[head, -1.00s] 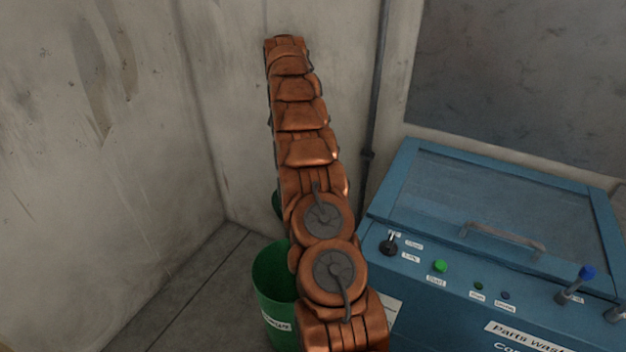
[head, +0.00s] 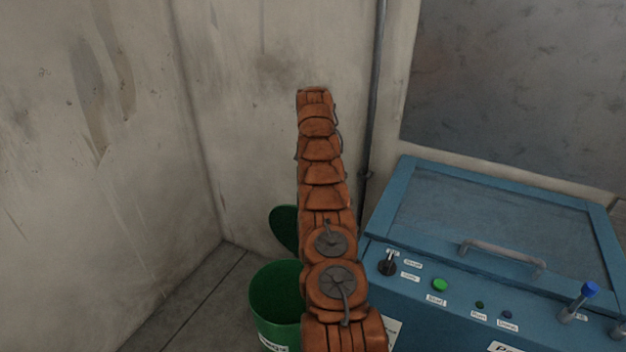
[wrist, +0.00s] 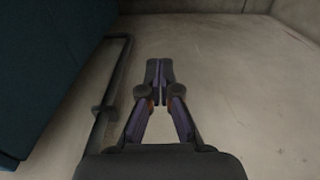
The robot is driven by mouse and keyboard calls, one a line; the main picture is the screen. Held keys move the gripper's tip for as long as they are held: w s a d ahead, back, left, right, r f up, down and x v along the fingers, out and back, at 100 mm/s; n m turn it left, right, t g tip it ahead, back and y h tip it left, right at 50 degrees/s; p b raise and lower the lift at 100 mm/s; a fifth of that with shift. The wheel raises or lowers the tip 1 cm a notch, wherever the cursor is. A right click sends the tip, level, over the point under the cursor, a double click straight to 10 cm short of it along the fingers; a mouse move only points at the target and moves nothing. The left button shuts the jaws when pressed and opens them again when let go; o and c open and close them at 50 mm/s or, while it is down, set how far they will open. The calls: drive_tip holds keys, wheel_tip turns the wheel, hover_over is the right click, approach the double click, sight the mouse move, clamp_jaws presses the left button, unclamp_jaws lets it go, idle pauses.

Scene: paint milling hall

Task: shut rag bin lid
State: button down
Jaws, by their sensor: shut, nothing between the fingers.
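The green rag bin (head: 274,312) stands on the floor left of the blue machine, with a white label low on its front. Its round green lid (head: 284,228) is tipped up behind the opening, so the bin is open. My copper-coloured arm hides the right part of both bin and lid. In the wrist view my gripper (wrist: 159,70) is shut with its fingertips together and nothing between them. The pale wall fills the view beyond it. Neither bin nor lid shows in the wrist view. The gripper cannot be made out in the head view.
A blue parts washer (head: 490,235) with a glazed lid, handle, buttons and levers stands close on the right. A grey pipe (head: 373,130) runs up the wall; a pipe (wrist: 105,108) also shows in the wrist view. Bare floor (head: 195,305) lies left of the bin.

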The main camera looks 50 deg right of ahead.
drive_tip(key=s+a+f+b, duration=0.1)
drive_tip(key=a+f+b, duration=0.2)
drive_tip(key=f, duration=0.6)
drive_tip(key=shift+f+b, duration=0.3)
drive_tip(key=shift+b, duration=0.65)
drive_tip(key=shift+a, duration=0.15)
idle(0.3)
drive_tip(key=shift+a, duration=0.1)
